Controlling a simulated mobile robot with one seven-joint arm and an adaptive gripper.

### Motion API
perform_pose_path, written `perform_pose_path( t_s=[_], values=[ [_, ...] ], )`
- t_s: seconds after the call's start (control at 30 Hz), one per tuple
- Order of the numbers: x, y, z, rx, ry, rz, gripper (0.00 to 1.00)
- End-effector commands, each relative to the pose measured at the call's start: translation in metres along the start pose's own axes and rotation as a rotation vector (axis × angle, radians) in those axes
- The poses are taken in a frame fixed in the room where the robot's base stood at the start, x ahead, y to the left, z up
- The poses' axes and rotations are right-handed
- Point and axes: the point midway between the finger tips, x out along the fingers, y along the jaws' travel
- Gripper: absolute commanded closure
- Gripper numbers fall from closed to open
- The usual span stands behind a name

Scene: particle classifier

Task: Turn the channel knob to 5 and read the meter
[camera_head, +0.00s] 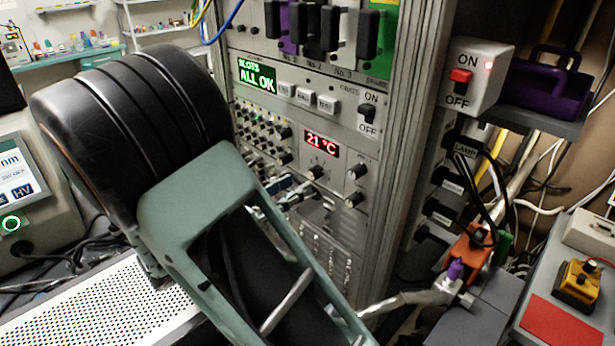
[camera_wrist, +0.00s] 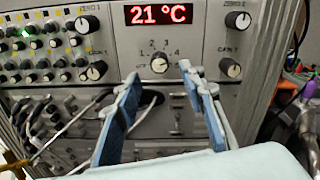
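The channel knob (camera_wrist: 158,63) is a small knob with a pale face in the wrist view, with small numerals around its upper side and what looks like an off mark at its lower left. I cannot make out a 5 or read its pointer surely. It also shows in the head view (camera_head: 316,172). The meter (camera_wrist: 160,14) above it glows red and reads 21 °C; it also shows in the head view (camera_head: 322,145). My gripper (camera_wrist: 159,77) is open, its two blue fingers apart and empty, with the knob seen between and just beyond the tips.
Gain and zero knobs (camera_wrist: 238,20) flank the meter. A dense knob panel (camera_wrist: 50,45) lies at left, with cables below. In the head view, a green ALL OK screen (camera_head: 257,76) is above, and an ON/OFF switch box (camera_head: 477,76) stands at right. My arm covers the lower middle.

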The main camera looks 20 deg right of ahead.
Motion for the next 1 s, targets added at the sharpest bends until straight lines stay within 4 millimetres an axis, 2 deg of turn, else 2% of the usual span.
perform_pose_path(
  t_s=[0.1, 0.3, 0.67, 1.0],
  values=[
    [0.023, -0.001, 0.0, 0.0, 0.001, -0.004, 0.63],
    [0.045, -0.001, 0.0, 0.001, 0.0, -0.002, 0.63],
    [0.05, 0.0, 0.0, 0.001, 0.001, -0.001, 0.63],
    [0.05, 0.0, 0.0, 0.001, 0.001, -0.001, 0.99]
  ],
)
